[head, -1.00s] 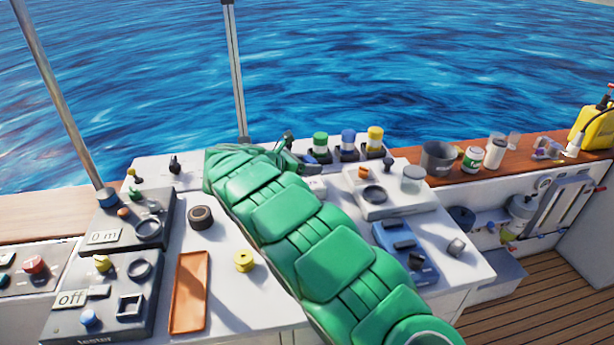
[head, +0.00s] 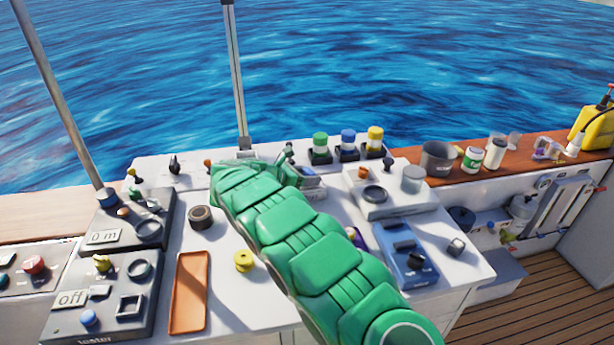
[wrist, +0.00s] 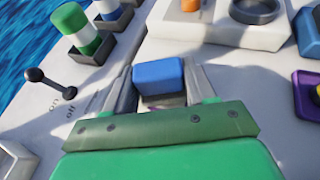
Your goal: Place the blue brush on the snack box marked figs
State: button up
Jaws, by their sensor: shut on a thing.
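My gripper (wrist: 160,92) is shut on a small blue block-shaped thing, which looks like the blue brush (wrist: 158,75), in the wrist view. Its lower part is hidden between the fingers. In the head view my gripper (head: 302,172) is above the back middle of the white console, partly behind my green arm, with a bit of blue at it. I cannot read the word figs on anything. A purple thing with a yellow patch (wrist: 309,95) lies at the right of the wrist view, and I cannot tell whether it is a snack box.
Green, blue and yellow capped cylinders (head: 348,142) stand in dark holders at the back. A raised white unit with a dark ring (head: 374,194) is to the right, with a blue device (head: 405,250) nearer. An orange tray (head: 189,290) and a yellow spool (head: 243,260) lie left of my arm.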

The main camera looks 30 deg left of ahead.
jog(key=o, duration=1.1)
jog(key=shift+f, duration=0.1)
jog(key=shift+s+a+r, duration=0.1)
jog(key=shift+s+r, duration=0.1)
jog(key=shift+r, duration=0.05)
jog(key=v, duration=1.1)
jog(key=shift+s+r, duration=0.15)
jog(key=shift+s, duration=0.1)
